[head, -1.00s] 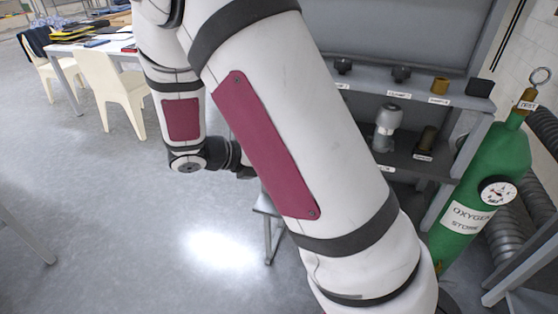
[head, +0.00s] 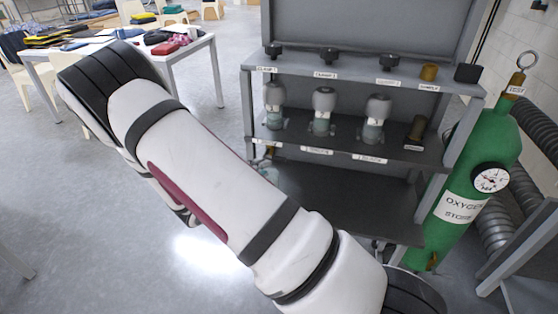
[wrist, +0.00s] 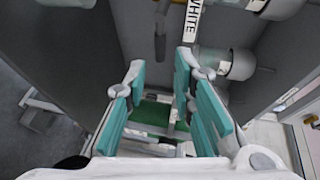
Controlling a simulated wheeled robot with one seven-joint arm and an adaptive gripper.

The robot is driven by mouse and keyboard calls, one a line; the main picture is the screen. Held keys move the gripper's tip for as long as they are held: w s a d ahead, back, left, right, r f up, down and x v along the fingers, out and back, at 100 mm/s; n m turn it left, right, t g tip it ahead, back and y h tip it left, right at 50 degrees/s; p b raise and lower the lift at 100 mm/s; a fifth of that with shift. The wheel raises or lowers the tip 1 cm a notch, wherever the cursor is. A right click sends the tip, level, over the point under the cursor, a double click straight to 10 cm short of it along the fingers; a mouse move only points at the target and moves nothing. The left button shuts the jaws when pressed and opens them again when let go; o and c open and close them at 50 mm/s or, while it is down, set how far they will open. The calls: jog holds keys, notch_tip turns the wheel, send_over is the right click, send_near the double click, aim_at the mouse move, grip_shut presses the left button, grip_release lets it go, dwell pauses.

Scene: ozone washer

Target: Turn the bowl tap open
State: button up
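In the wrist view, my gripper (wrist: 163,80) is open, its two teal-padded fingers apart with nothing between the pads. A thin dark rod (wrist: 160,38) shows just beyond the fingertips, with a gap to them. Beside it is an upright label (wrist: 193,20) reading "WHITE". A grey cylindrical fitting (wrist: 238,65) lies right of the right finger, and it looks partly behind it. I cannot tell which of these, if any, is the bowl tap. In the head view, my arm hides most of the gripper's surroundings.
A grey rack (head: 455,95) holds dark knobs (head: 330,54) on top and several grey-capped fittings (head: 323,110) on the middle shelf. A green oxygen cylinder (head: 470,165) with a gauge stands at the right. A table (head: 195,45) stands at the back left. Open floor lies left.

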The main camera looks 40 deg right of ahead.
aim_at(277, 160)
jog(key=b+x, duration=0.1)
jog(key=x, duration=0.8)
jog(key=shift+d, duration=0.25)
grip_shut()
